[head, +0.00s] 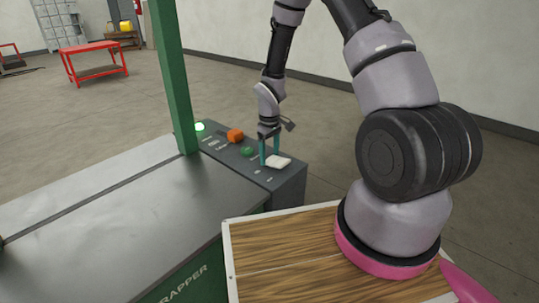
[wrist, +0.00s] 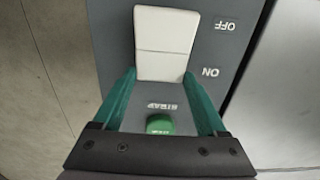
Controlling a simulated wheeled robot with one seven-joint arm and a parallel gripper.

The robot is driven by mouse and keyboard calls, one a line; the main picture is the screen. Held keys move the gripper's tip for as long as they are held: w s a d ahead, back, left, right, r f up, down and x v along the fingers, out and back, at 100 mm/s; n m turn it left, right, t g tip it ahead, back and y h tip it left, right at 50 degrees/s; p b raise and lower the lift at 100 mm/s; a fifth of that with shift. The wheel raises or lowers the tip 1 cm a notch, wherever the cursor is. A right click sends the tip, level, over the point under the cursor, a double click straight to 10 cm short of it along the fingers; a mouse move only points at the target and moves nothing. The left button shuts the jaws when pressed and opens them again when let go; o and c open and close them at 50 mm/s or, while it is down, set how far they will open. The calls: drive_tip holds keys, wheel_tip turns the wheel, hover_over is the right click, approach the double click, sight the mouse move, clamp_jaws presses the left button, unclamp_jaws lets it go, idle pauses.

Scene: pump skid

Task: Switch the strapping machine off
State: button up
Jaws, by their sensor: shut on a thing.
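The strapping machine's control panel (head: 235,165) is a dark grey box at the far right corner of its metal top. A white rocker switch (head: 279,162) sits at the panel's right end; it also shows in the wrist view (wrist: 166,35), with OFF printed beside its far half and ON by its near end. I cannot tell which half is pressed in. My gripper (head: 270,161) points down at the switch. In the wrist view its two teal fingers (wrist: 160,77) are shut on the near end of the rocker, one on each side.
A green STRAP button (wrist: 160,124) lies between the fingers, near the palm. An orange knob (head: 235,135) and a lit green lamp (head: 200,127) are further left on the panel. A green post (head: 172,75) rises beside it. A wooden top (head: 285,255) is in front.

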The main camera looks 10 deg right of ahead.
sight(283, 162)
drive_tip(key=shift+s+d+r+t+y, duration=0.2)
drive_tip(key=shift+s+d+t+y, duration=0.05)
drive_tip(key=shift+t+y, duration=0.3)
drive_tip(key=shift+s+d+r+t+y, duration=0.1)
drive_tip(key=shift+s+r+t+y, duration=0.1)
drive_tip(key=shift+t+y, duration=0.45)
drive_tip(key=shift+s+d+r+t+y, duration=0.1)
drive_tip(key=shift+s+r+t+y, duration=0.15)
drive_tip(key=shift+t, duration=0.55)
drive_tip(key=shift+w, duration=0.1)
drive_tip(key=o, duration=1.3)
drive_tip(key=v, duration=1)
drive_tip(key=shift+r, duration=0.3)
drive_tip(key=shift+d, duration=0.1)
